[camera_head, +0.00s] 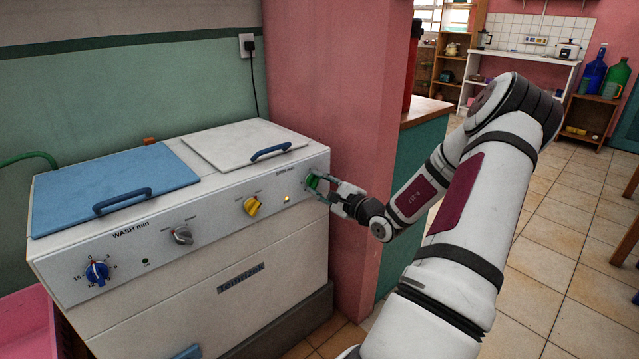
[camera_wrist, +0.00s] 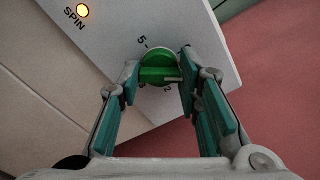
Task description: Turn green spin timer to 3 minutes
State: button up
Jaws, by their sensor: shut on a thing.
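The green spin timer knob (camera_head: 312,181) is at the right end of the white washer's front panel, partly hidden by my gripper (camera_head: 321,186). In the wrist view the green knob (camera_wrist: 158,66) is round with a raised grip bar and a short white mark at the bar's right end. A "5" shows at its upper left and a "2" at its lower right; other dial numbers are hidden. My gripper (camera_wrist: 159,82) has one teal-padded finger on each side of the bar and is shut on the knob.
The washer panel also carries a yellow knob (camera_head: 252,206), a grey knob (camera_head: 182,236) and a blue wash knob (camera_head: 97,271). A pink wall (camera_head: 335,75) stands close to the washer's right side. Tiled floor is open at the right.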

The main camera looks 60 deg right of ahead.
jog(key=m+p, duration=0.5)
jog(key=p, duration=0.1)
jog(key=shift+r+m, duration=0.15)
jog(key=shift+m, duration=0.25)
jog(key=m+p, duration=0.5)
jog(key=m, duration=0.1)
jog(key=shift+s, duration=0.1)
jog(key=m+p, duration=0.3)
jog(key=m, duration=0.3)
jog(key=shift+d+m, duration=0.15)
jog(key=shift+m, duration=0.25)
jog(key=m+p, duration=0.1)
jog(key=m, duration=0.2)
jog(key=m+p, duration=0.1)
jog(key=m, duration=0.1)
jog(key=shift+f+p, duration=0.25)
jog(key=shift+p, duration=0.1)
jog(key=shift+m, duration=0.4)
jog(key=o, duration=1.1)
jog(key=shift+o, duration=0.2)
